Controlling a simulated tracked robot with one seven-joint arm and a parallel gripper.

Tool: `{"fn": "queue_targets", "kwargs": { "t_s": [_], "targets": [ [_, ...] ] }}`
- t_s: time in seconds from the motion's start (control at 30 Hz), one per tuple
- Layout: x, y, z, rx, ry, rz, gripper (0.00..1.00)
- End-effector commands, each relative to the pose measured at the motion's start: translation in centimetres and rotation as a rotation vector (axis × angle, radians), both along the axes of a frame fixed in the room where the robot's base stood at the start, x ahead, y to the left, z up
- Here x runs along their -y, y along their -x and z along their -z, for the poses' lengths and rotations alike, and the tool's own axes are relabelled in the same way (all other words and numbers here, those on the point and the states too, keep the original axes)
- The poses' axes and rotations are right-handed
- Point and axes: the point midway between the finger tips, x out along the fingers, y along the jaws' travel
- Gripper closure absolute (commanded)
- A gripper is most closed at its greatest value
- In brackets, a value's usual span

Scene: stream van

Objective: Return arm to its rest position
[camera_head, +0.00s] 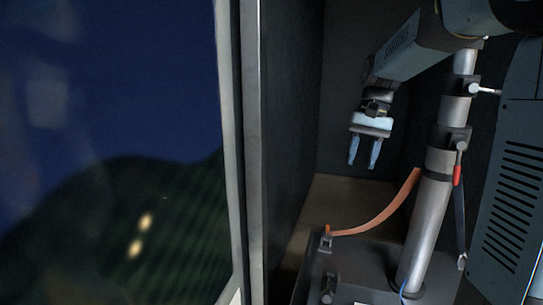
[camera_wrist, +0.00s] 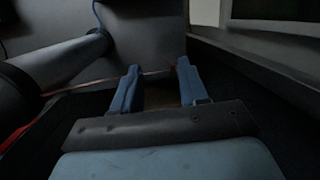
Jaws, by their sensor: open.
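My gripper (camera_head: 364,153) hangs at the end of my arm in the head view, with its two blue fingers pointing down. The fingers are apart with nothing between them. My arm comes in from the upper right and bends down to the gripper. In the wrist view the two blue fingers of my gripper (camera_wrist: 160,90) are spread and empty, and they touch nothing that I can see.
A tall frame edge (camera_head: 250,150) and a dark wall (camera_head: 290,120) stand left of the gripper. A dark glass pane (camera_head: 110,100) fills the left side. A brown floor patch (camera_head: 345,195) lies below the gripper. An orange strap (camera_head: 385,215) runs near it.

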Motion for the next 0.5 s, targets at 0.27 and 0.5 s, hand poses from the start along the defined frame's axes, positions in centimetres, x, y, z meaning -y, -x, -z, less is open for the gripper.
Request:
{"fn": "queue_targets", "kwargs": {
  "t_s": [0.27,0.5],
  "targets": [
    [-0.1,5.6,-1.5,0.147,0.046,-0.042,0.57],
    [-0.1,10.2,-1.7,0.270,0.086,-0.079,0.57]
  ]
}}
